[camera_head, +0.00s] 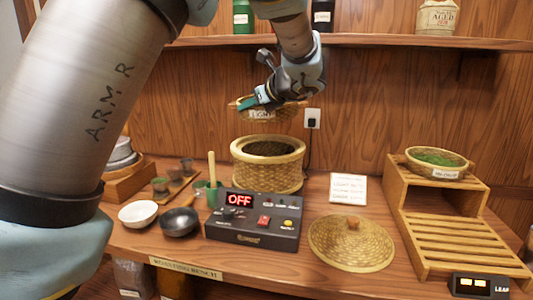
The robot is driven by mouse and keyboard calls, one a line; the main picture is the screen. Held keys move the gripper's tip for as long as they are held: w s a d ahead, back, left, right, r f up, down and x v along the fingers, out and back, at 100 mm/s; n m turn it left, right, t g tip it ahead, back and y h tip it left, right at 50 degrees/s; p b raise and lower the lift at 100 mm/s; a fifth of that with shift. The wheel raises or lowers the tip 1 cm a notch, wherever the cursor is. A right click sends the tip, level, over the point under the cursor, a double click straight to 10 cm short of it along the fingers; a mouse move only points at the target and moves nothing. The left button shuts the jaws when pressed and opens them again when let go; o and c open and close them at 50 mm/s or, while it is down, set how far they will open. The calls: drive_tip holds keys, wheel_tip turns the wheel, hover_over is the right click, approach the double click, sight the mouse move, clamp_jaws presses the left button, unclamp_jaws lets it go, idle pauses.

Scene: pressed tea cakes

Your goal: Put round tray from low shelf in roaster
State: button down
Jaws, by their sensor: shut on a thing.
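My gripper (262,97) is shut on a round woven tray (289,110) with a label that seems to read "LIGHT". It holds the tray in the air, just above the roaster. The roaster (268,180) is a round woven basket drum with a pale rim and a dark open top, standing at the back middle of the bench. A gap shows between tray and roaster. The tray's contents are hidden. The woven roaster lid (350,250) with a brown knob lies on the bench at the front right. The low slatted shelf (462,245) of the wooden stand is empty.
Another woven tray (437,173) with green leaf sits on the stand's upper shelf. A control box (252,225) reading "OFF" is in front of the roaster. A white bowl (138,214), a dark pan (180,222) and cups are at left. A card (348,189) stands right of the roaster.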

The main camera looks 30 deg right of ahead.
drive_tip(key=shift+f+b, duration=0.4)
drive_tip(key=shift+b, duration=0.2)
drive_tip(key=shift+r+m+b, duration=0.25)
drive_tip(key=shift+m+b, duration=0.05)
drive_tip(key=shift+b, duration=0.4)
wheel_tip(320, 180, down, 9)
drive_tip(key=shift+f+p, duration=0.2)
drive_tip(key=shift+p, duration=0.4)
drive_tip(key=shift+f, duration=0.2)
drive_tip(key=c, duration=1)
unclamp_jaws()
drive_tip(key=shift+c, duration=0.2)
